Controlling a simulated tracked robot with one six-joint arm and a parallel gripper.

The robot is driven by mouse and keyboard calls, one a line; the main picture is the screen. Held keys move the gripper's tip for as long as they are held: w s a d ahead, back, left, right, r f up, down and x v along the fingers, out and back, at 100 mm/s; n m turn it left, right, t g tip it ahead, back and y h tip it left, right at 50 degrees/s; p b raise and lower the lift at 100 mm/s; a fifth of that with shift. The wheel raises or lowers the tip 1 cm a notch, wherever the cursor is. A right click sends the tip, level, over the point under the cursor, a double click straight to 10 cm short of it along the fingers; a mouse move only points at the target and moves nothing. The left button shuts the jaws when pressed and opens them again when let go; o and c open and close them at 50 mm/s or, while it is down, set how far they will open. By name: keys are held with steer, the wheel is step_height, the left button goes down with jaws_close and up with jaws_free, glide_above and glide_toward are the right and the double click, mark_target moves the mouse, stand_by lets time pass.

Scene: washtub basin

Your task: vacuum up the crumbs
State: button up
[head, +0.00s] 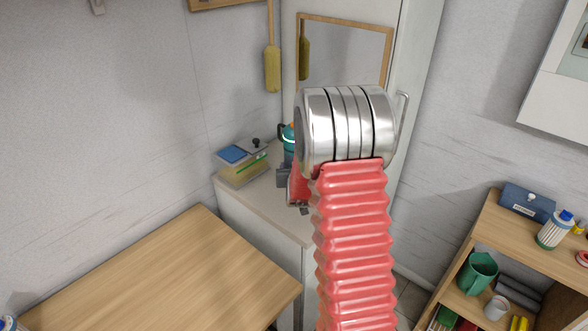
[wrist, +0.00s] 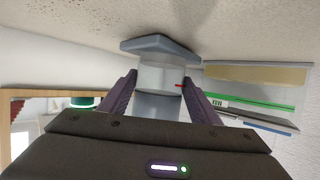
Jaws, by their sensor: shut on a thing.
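My gripper (wrist: 160,78) is shut on a small handheld vacuum (wrist: 160,47), with one dark finger on each side of its clear and grey body. The vacuum's wide blue-grey nozzle points at the pale countertop, which fills the top of the wrist view. Crumbs (wrist: 72,28) show as small dark specks on that surface, to the left of the nozzle. I cannot tell whether the nozzle touches the surface. In the head view my red arm hides most of the gripper and the vacuum, and no crumbs can be made out on the white cabinet top (head: 283,212).
A stack of books or boxes (head: 243,168) stands at the cabinet's back left; it also shows in the wrist view (wrist: 262,76). A teal container (head: 288,133) stands behind my arm. A wooden table (head: 165,270) is clear in front. A wooden shelf (head: 488,232) stands at right.

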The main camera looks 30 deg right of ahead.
steer(key=shift+w+d+r, duration=0.1)
steer(key=shift+w+d, duration=0.05)
steer(key=shift+d, duration=0.3)
stand_by(0.3)
steer(key=shift+s+d, duration=0.25)
steer(key=shift+s, duration=0.55)
steer(key=shift+s+d, duration=0.2)
steer(key=shift+s, duration=0.6)
steer(key=shift+s+d, duration=0.25)
steer(key=shift+s, duration=0.55)
steer(key=shift+s, duration=0.1)
steer(key=shift+s+d, duration=0.25)
steer(key=shift+s, duration=0.5)
steer(key=shift+s+d, duration=0.2)
steer(key=shift+s, duration=0.6)
steer(key=shift+s+d, duration=0.25)
steer(key=shift+s, duration=0.5)
steer(key=shift+s, duration=0.1)
steer(key=shift+s+d, duration=0.3)
steer(key=shift+s, duration=0.6)
steer(key=shift+s+d, duration=0.25)
steer(key=shift+s, duration=0.65)
